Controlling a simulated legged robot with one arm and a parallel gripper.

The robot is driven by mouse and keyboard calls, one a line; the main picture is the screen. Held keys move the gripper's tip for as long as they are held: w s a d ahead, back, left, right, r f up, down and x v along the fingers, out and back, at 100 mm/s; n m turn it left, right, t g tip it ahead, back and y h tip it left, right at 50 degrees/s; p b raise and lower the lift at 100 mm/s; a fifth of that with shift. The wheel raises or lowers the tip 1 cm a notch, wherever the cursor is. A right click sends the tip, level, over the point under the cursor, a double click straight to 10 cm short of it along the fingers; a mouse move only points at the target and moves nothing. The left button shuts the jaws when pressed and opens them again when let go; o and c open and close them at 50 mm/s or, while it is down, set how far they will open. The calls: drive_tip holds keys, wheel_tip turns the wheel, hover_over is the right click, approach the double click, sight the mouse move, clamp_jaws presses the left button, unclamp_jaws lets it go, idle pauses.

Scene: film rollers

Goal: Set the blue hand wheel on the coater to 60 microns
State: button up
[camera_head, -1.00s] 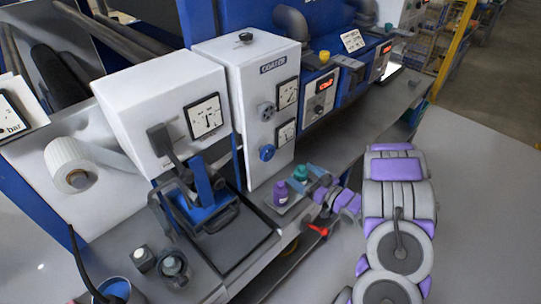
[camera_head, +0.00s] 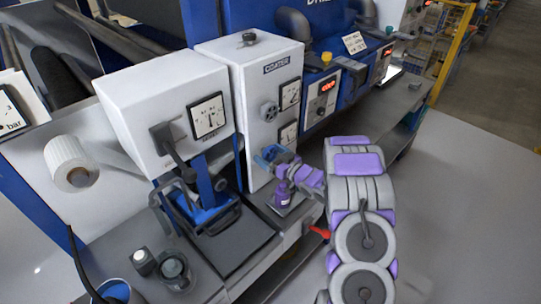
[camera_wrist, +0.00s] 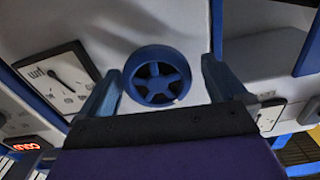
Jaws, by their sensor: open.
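The white coater cabinet (camera_head: 262,72) stands at the centre of the head view. In the wrist view, the blue hand wheel (camera_wrist: 157,78) is a spoked ring between my two blue fingers, which are apart, one at each side. In the head view my gripper (camera_head: 270,157) covers the wheel's place and hides most of it. My gripper is open, and I cannot tell whether it touches the wheel. A gauge (camera_wrist: 55,80) beside the wheel appears upside down in the wrist view; it also shows in the head view (camera_head: 288,134). Its reading is too small to tell.
A grey hand wheel (camera_head: 268,111) and another gauge (camera_head: 290,93) sit above. A white box with a gauge (camera_head: 208,115) is at left. A red lever (camera_head: 320,232) is at the bench front. Open floor lies right.

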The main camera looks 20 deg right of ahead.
drive_tip(key=shift+w+a, duration=0.1)
drive_tip(key=shift+w, duration=0.05)
drive_tip(key=shift+d, duration=0.2)
drive_tip(key=shift+d+f, duration=0.1)
drive_tip(key=shift+d, duration=0.1)
drive_tip(key=c, duration=0.3)
drive_tip(key=shift+a, duration=0.2)
drive_tip(key=c, duration=0.5)
drive_tip(key=shift+c, duration=1.2)
